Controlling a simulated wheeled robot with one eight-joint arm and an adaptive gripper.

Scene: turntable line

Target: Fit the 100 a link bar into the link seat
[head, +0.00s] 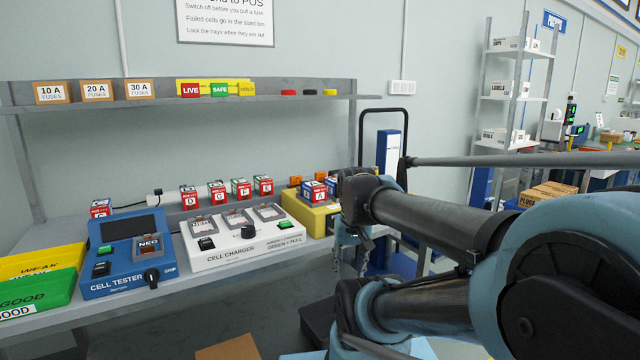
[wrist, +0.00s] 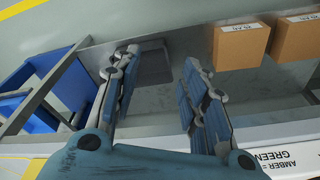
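I cannot make out the 100 A link bar or the link seat in either view. My gripper (wrist: 160,64) is open in the wrist view, with nothing between its fingers. It points down past the bench's front edge, over a grey surface below. In the head view my gripper (head: 352,262) hangs at the right of the bench, partly hidden by my own arm. A yellow unit (head: 307,213) with labelled cells on it stands just left of my arm, its right part hidden.
The bench holds a white cell charger (head: 245,250), a blue cell tester (head: 125,282), and green (head: 38,292) and yellow (head: 40,262) bins. Several cells stand behind. A shelf (head: 150,101) runs above. Brown boxes (wrist: 240,42) lie below; blue containers (wrist: 65,80) stand at left in the wrist view.

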